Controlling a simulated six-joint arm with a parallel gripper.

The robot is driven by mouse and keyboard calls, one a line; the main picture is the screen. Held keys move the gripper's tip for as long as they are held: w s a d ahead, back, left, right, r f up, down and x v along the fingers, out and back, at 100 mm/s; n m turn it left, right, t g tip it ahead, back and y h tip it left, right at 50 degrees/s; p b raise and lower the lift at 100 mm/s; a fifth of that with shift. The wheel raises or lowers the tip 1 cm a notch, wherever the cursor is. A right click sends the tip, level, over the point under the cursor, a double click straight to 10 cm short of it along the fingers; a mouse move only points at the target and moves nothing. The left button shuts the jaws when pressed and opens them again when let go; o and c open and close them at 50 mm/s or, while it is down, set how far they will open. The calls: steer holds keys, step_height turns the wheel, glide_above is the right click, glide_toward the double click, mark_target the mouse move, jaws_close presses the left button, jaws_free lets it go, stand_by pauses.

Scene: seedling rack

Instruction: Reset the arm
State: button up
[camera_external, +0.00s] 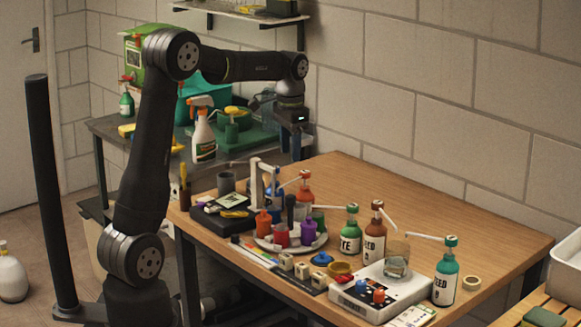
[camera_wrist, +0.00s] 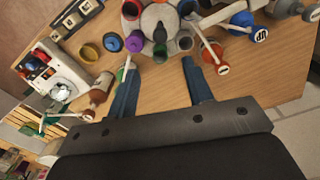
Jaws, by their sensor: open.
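My gripper (camera_external: 295,150) hangs at the end of my raised arm, above the back left part of the wooden table (camera_external: 440,215) in the external view. Its fingers point down.
A round tray (camera_external: 263,243) of coloured containers stands in the table's middle left. Pump bottles, including a brown one (camera_external: 375,240) and a teal one (camera_external: 445,275), stand to its right. A white device (camera_external: 350,300) bears a glass beaker (camera_external: 396,262). The back right table top is clear.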

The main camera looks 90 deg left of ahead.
mark_target(290, 196)
step_height(290, 196, down, 13)
steer(key=n, duration=0.5)
steer(key=shift+r+n, duration=0.1)
steer(key=shift+n, duration=0.3)
steer(key=n, duration=0.6)
steer(key=shift+r, duration=1.9)
steer(key=shift+o, duration=0.2)
